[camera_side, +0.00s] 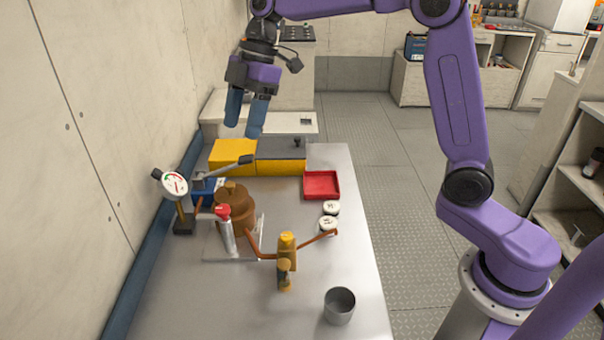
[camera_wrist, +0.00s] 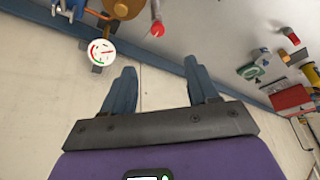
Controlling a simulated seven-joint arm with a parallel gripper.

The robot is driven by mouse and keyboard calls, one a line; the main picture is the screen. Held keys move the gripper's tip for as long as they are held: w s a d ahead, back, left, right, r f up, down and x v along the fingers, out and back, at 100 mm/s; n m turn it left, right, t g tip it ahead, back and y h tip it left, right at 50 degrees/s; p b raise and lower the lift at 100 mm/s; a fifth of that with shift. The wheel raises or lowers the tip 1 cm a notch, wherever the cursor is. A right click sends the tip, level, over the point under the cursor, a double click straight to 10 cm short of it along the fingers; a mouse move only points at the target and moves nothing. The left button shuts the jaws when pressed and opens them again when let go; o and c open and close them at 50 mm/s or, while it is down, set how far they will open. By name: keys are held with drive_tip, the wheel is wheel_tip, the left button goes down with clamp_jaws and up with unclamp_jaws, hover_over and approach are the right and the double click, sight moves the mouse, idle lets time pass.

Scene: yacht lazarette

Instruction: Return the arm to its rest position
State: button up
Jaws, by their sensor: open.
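My gripper (camera_side: 247,112) hangs from the purple arm above the far left part of the metal bench (camera_side: 322,278), fingers pointing down. Its two blue fingers are apart with nothing between them. In the wrist view my gripper (camera_wrist: 160,90) also shows open and empty, with pale wall panels behind the fingers. In the side view the fingertips are above and behind the yellow box (camera_side: 232,156) and appear clear of it.
A brown pump-like assembly (camera_side: 235,208) with a round gauge (camera_side: 174,184) and a lever stands on the bench. A red tray (camera_side: 321,185), white-lidded jars (camera_side: 330,208) and a grey cup (camera_side: 339,306) are at right. The wall runs close along the left.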

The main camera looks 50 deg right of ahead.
drive_tip(key=s+d+f+m+h, duration=0.1)
drive_tip(key=s+d+f, duration=0.2)
drive_tip(key=s, duration=0.7)
drive_tip(key=s+d+f+m+h, duration=0.1)
drive_tip(key=s+d+f, duration=0.3)
drive_tip(key=s, duration=0.7)
drive_tip(key=s+d+f+m+h, duration=0.2)
drive_tip(key=s+d+f+m, duration=0.1)
drive_tip(key=s, duration=0.8)
drive_tip(key=shift+s+d+f, duration=0.2)
drive_tip(key=shift+d+f, duration=0.05)
drive_tip(key=shift+d, duration=0.55)
